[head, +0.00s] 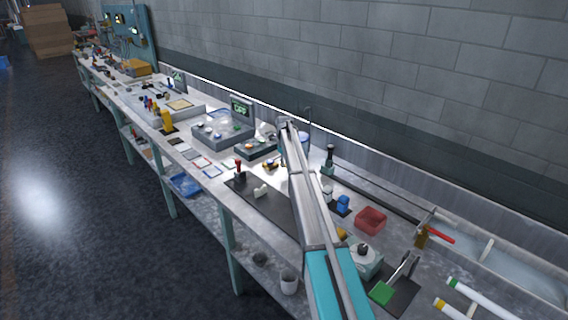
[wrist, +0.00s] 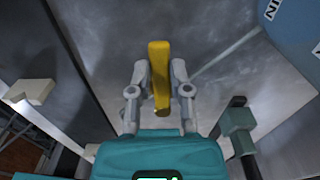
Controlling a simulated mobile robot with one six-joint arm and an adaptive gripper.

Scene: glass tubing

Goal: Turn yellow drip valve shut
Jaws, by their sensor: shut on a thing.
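In the wrist view the yellow drip valve's handle (wrist: 160,60) is a flat upright bar between the two grey fingers of my gripper (wrist: 160,76). The fingers are shut on it from both sides. The bar runs along the picture's vertical, and its far end sticks out past the fingertips. The valve body under the handle is hidden. In the head view my arm crosses the middle of the bench and I cannot clearly make out the gripper or the valve there.
A dark green fitting (wrist: 238,128) stands right of my gripper. A pale block (wrist: 32,92) is at left. A red bin (head: 370,220) sits right of my arm.

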